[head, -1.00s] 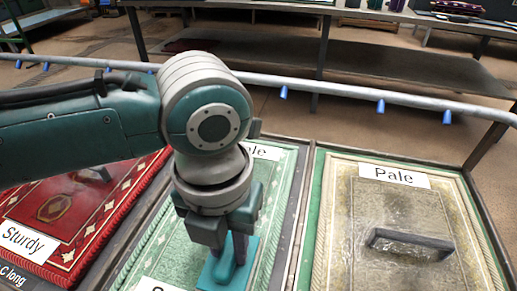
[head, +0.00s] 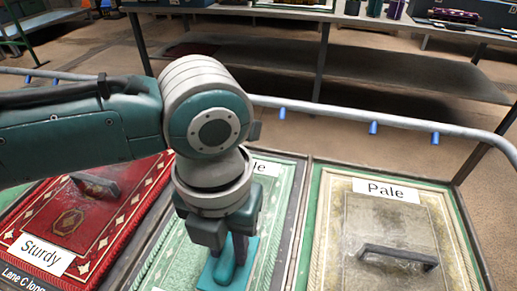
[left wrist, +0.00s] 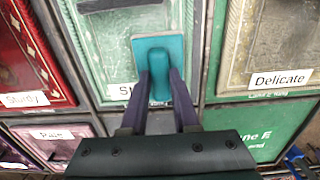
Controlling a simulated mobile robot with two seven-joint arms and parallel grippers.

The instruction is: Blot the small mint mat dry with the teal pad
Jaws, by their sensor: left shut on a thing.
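The small mint mat (head: 170,262) lies flat in the middle, with pale green pattern and border. My arm covers part of it in the head view. It also shows in the left wrist view (left wrist: 112,50). My left gripper (head: 237,247) is shut on the upright handle of the teal pad (head: 247,262). The pad's flat base is over the mat, face down. In the left wrist view the pad (left wrist: 150,45) sits between the fingertips (left wrist: 160,82), over the mat's label end. I cannot tell whether it presses on the mat. My right gripper is not in view.
A red mat labelled "Sturdy" (head: 70,225) lies left and a beige mat labelled "Pale" (head: 345,225) lies right. Each carries a dark handled tool. Dark frames divide the mats. A grey rail (head: 345,116) with blue nozzles crosses behind, before a shelf bench (head: 400,72).

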